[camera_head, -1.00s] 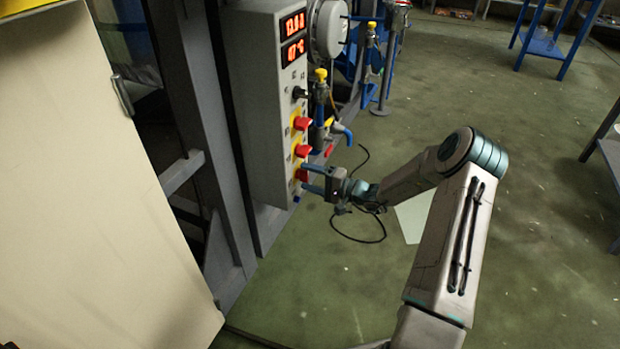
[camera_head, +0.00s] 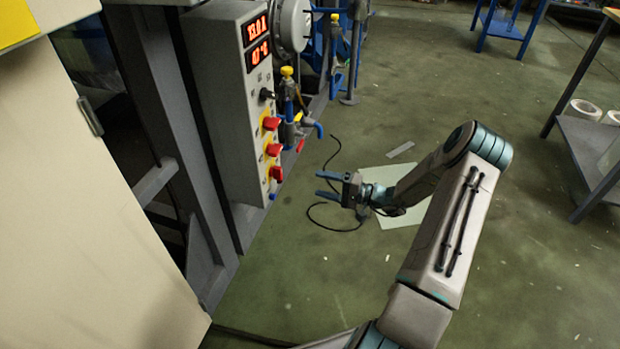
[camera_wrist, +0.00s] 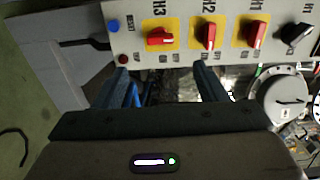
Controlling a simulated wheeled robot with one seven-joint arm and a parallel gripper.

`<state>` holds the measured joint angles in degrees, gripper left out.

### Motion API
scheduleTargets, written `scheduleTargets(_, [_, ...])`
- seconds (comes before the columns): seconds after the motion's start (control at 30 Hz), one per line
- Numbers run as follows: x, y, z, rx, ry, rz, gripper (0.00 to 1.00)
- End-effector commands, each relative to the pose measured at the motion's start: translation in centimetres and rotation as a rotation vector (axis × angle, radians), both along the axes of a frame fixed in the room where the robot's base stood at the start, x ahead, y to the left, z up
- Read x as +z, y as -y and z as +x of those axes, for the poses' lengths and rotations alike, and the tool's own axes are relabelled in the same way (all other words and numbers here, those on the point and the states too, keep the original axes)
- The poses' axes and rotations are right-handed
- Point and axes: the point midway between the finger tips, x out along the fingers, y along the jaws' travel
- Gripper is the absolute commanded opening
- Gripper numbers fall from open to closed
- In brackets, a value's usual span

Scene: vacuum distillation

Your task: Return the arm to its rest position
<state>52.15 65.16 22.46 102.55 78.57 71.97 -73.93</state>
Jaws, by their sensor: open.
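My gripper (camera_head: 328,184) is open and empty, with its two blue fingers pointing left toward the control panel (camera_head: 226,110). In the head view there is a clear gap between the fingertips and the panel. In the wrist view the two fingers (camera_wrist: 162,80) show apart, with the panel's red knobs on yellow plates beyond them. The panel has two lit red displays (camera_head: 257,40), a black switch (camera_head: 266,94) and three red knobs (camera_head: 273,149) in a column.
A beige cabinet (camera_head: 85,200) stands at the left. Valves and pipes (camera_head: 290,110) stand behind the panel. A grey-topped table (camera_head: 590,150) stands at the right. A pale sheet (camera_head: 400,215) lies on the green floor behind my gripper. The floor between is open.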

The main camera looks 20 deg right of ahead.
Motion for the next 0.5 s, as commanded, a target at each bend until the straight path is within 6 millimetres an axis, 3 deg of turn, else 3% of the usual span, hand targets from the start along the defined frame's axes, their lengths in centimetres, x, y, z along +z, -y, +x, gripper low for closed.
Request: scheduleTargets(0.5, [-0.02,0.62,-0.47,0.000,0.000,0.000,0.65])
